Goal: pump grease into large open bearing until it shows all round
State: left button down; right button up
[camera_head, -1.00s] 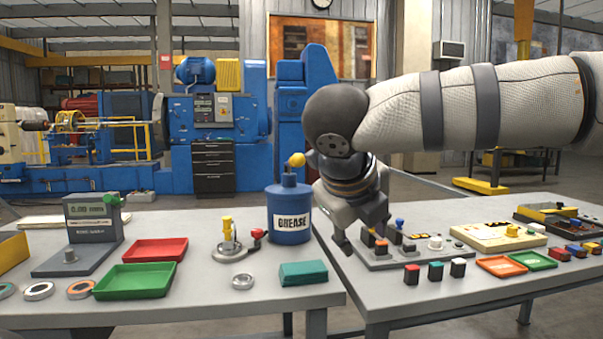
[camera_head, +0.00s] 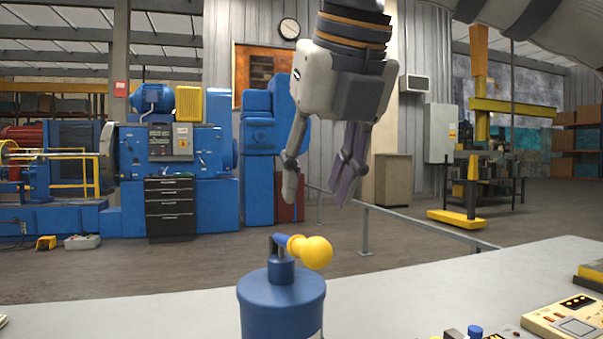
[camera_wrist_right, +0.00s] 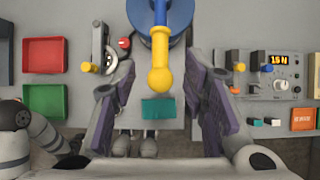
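The blue grease pump can (camera_head: 282,305) stands on the bench in the head view, cut off at the bottom edge. Its blue handle ends in a yellow knob (camera_head: 317,253) pointing right. My right gripper (camera_head: 317,195) hangs fingers down, open and empty, above the knob and apart from it. In the right wrist view the yellow handle knob (camera_wrist_right: 160,78) lies between the spread fingers, and the blue can (camera_wrist_right: 178,12) is at the top edge. I cannot pick out the large open bearing in these views. My left gripper is not in view.
In the wrist view, a teal block (camera_wrist_right: 158,109) lies below the knob. Red (camera_wrist_right: 45,57) and green (camera_wrist_right: 44,103) trays lie left, beside a fixture with a red knob (camera_wrist_right: 124,43). A control box (camera_wrist_right: 281,75) is right.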

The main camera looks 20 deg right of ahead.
aim_at(305, 243)
jog(key=x, duration=1)
jog(key=shift+s+f, duration=0.2)
jog(key=shift+s, duration=0.05)
jog(key=c, duration=0.8)
jog(key=shift+f, duration=2.5)
jog(key=shift+c, duration=0.3)
jog(key=shift+r, duration=2.5)
jog(key=o, duration=0.9)
jog(key=shift+s+r, duration=0.1)
jog(key=shift+o, duration=0.2)
jog(key=shift+r, duration=3.35)
